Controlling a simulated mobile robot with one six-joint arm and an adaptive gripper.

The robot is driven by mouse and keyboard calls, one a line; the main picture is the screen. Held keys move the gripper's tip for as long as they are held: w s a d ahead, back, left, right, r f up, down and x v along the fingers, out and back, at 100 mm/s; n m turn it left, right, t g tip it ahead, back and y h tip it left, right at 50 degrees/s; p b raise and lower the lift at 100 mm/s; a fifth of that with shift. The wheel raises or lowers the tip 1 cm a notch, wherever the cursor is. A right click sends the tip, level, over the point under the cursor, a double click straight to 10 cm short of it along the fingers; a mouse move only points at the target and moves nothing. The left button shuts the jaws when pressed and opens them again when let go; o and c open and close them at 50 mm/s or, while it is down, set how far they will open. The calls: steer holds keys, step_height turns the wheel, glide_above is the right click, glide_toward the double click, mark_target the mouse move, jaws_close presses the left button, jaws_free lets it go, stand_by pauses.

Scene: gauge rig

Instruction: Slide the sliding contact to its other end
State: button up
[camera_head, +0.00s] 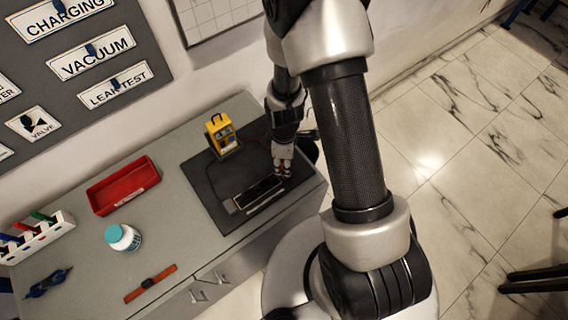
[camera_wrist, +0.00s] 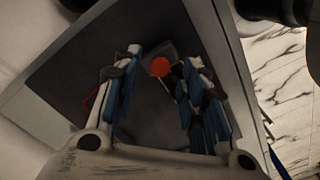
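The rheostat (camera_head: 257,193), a long dark bar-shaped device with pale ends, lies on a black mat (camera_head: 208,190). My gripper (camera_head: 283,173) points down at its right end in the head view. In the wrist view my gripper (camera_wrist: 163,62) is open, its blue-padded fingers apart. The knob is hidden by the gripper in the head view. Part of the dark device (camera_wrist: 157,51) shows behind the knob.
A yellow meter (camera_head: 222,135) stands at the back of the mat, with a red wire near it. A red tray (camera_head: 123,186), a white bottle with a teal cap (camera_head: 122,238) and a brown strap-like item (camera_head: 150,284) lie left on the grey bench (camera_head: 185,252). The wall is behind.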

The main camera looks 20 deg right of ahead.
steer(key=shift+f, duration=0.75)
steer(key=shift+c, duration=0.3)
jaws_close()
